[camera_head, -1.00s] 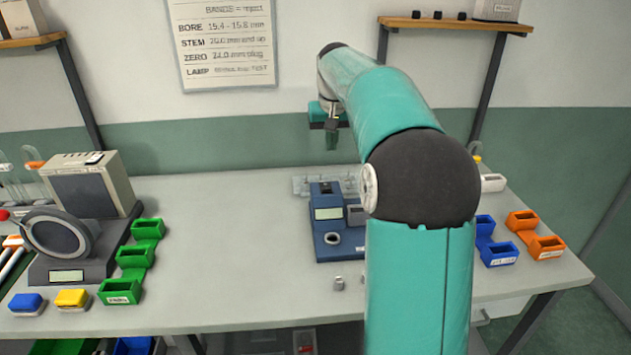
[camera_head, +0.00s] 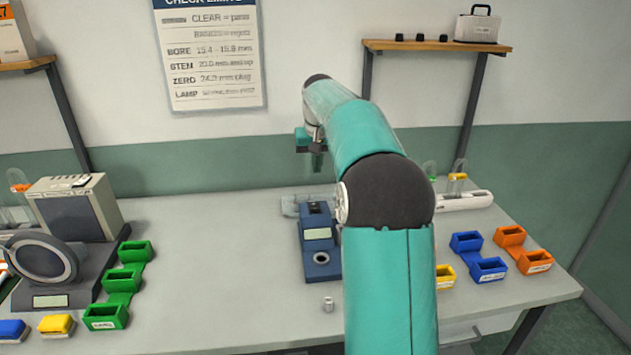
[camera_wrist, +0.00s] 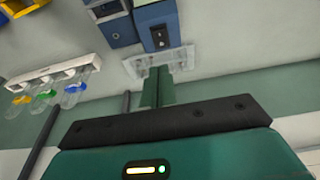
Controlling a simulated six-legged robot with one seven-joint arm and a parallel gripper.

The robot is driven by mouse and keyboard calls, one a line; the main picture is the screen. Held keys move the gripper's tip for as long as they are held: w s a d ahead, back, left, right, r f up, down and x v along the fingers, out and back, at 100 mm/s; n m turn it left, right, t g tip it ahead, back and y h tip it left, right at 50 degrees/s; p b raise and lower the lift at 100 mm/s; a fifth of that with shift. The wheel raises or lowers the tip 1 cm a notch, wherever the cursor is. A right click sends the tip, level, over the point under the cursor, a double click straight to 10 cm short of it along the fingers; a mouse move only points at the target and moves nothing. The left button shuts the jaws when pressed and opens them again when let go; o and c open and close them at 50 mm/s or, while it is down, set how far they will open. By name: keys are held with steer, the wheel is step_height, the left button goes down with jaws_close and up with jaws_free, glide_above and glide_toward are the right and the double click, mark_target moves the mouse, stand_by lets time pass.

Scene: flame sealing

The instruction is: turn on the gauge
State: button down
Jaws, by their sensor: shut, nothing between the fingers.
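A blue device (camera_head: 319,262) with a pale display and a round port, apparently the gauge, stands on the bench at mid-picture. Its right side is hidden by my arm. In the wrist view, which looks tilted over, its blue end (camera_wrist: 155,17) carries a small dark switch-like part (camera_wrist: 160,38). My gripper (camera_head: 317,165) hangs above and behind the device, apart from it, with fingers pointing down. In the wrist view its green fingers (camera_wrist: 157,82) are together and empty, near the switch-like part but not visibly touching it. Whether the display is lit is unclear.
A clear rack (camera_wrist: 160,62) lies behind the device. A small metal cylinder (camera_head: 328,304) stands in front. Green bins (camera_head: 123,280) and a grey instrument (camera_head: 75,212) are left; blue (camera_head: 488,268) and orange bins (camera_head: 535,262) right. A white vial holder (camera_head: 463,201) sits at the back right.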

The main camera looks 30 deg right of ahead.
mark_target(315, 208)
steer(key=x, duration=0.8)
steer(key=s+x, duration=0.1)
steer(key=x, duration=0.3)
steer(key=shift+a+f, duration=0.1)
steer(key=shift+a, duration=0.15)
steer(key=shift+f, duration=0.55)
steer(key=shift+s+a+f, duration=0.15)
steer(key=shift+s+f, duration=0.05)
steer(key=shift+f, duration=0.15)
steer(key=shift+w+r, duration=0.1)
steer(key=shift+w, duration=0.05)
steer(key=shift+w+d+r, duration=0.35)
steer(key=shift+w+d, duration=0.05)
steer(key=shift+w, duration=0.15)
